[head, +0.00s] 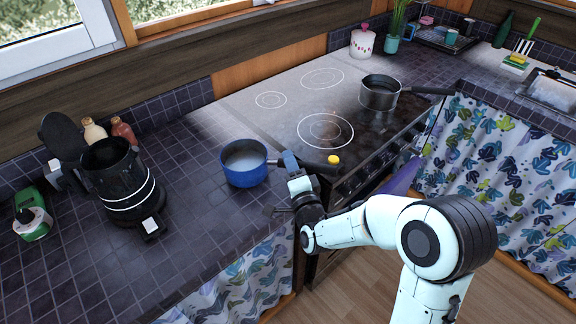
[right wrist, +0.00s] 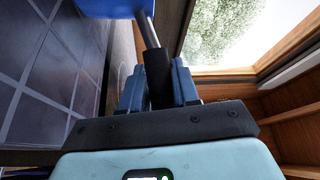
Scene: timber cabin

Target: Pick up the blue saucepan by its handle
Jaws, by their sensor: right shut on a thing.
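The blue saucepan (head: 246,176) is upright at the counter's right part, just left of the stove. Its dark handle (head: 317,167) points right toward the stove's front edge. My right gripper (head: 291,166) is shut on the handle, close to the pan. In the right wrist view the black handle (right wrist: 157,72) runs between the two blue fingers, with part of the blue pan above. I cannot tell whether the pan's base touches the counter. My left gripper is not in view.
A dark saucepan (head: 380,97) stands on the stove (head: 285,110). A black coffee maker (head: 120,180), bottles (head: 124,133) and a green-and-white container (head: 33,222) stand at the left. A small yellow thing (head: 333,159) shows by the handle's end. The counter front is clear.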

